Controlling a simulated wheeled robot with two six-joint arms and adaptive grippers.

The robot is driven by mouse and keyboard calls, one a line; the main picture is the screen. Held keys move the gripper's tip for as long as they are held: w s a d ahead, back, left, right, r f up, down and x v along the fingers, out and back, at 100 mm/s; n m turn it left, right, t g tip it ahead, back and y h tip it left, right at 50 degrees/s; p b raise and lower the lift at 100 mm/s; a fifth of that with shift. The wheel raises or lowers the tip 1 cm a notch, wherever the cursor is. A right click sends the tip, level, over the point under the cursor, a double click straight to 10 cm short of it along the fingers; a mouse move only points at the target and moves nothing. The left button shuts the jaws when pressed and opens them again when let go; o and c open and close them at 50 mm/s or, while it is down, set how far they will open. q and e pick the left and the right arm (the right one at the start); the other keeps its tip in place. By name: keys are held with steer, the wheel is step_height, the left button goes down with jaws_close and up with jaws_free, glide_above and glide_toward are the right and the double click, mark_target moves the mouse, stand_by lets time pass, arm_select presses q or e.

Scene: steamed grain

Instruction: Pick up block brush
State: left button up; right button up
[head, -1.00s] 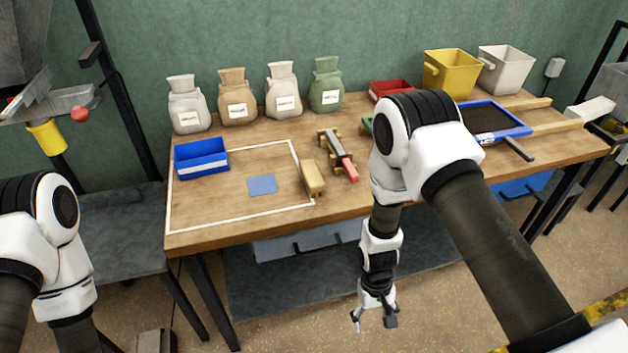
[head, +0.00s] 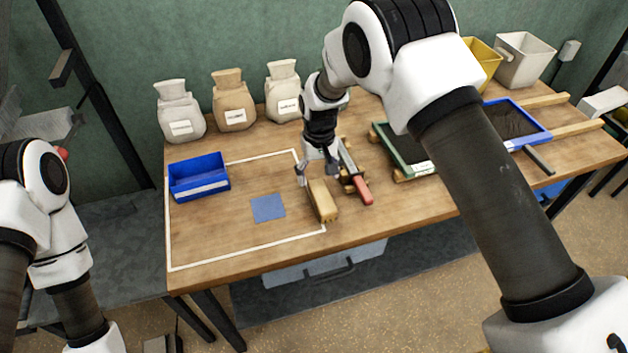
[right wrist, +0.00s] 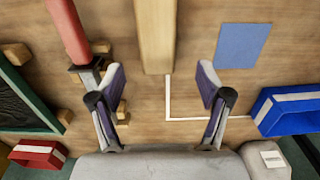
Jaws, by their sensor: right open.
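The block brush (head: 322,201) is a tan wooden block lying on the table at the right edge of the white outlined area. My right gripper (head: 318,174) is open above the table at the brush's far end. In the right wrist view, the brush (right wrist: 156,36) lies at the top centre, lined up with the gap between the open fingers of my right gripper (right wrist: 162,80). Nothing is held between them. My left arm shows at the left, but its gripper is out of view.
A red-handled tool (head: 359,184) lies on wooden rests close to the right of the brush. A blue bin (head: 199,178) and a blue square (head: 268,208) are to the left. Sacks (head: 233,103) stand behind. A green-framed tray (head: 400,160) is to the right.

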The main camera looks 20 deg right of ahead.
mark_target(322, 196)
steer(key=s+f+p, duration=0.2)
steer(key=s+f, duration=0.1)
steer(key=shift+d+f, duration=0.1)
steer(key=shift+d, duration=0.05)
steer(key=f, duration=0.2)
steer(key=w+f, duration=0.1)
steer(key=shift+f+p, duration=0.3)
steer(key=shift+f, duration=0.1)
steer(key=shift+s+r, duration=0.15)
steer(key=shift+r, duration=0.05)
steer(key=shift+c, duration=1.4)
steer(key=shift+s, duration=0.1)
steer(key=c, duration=0.5)
arm_select(q)
steer(key=r, duration=0.1)
steer(key=s+r, duration=0.1)
steer(key=r, duration=0.1)
steer(key=shift+s+r, duration=0.1)
steer(key=shift+s, duration=0.15)
arm_select(e)
steer(key=c, duration=0.5)
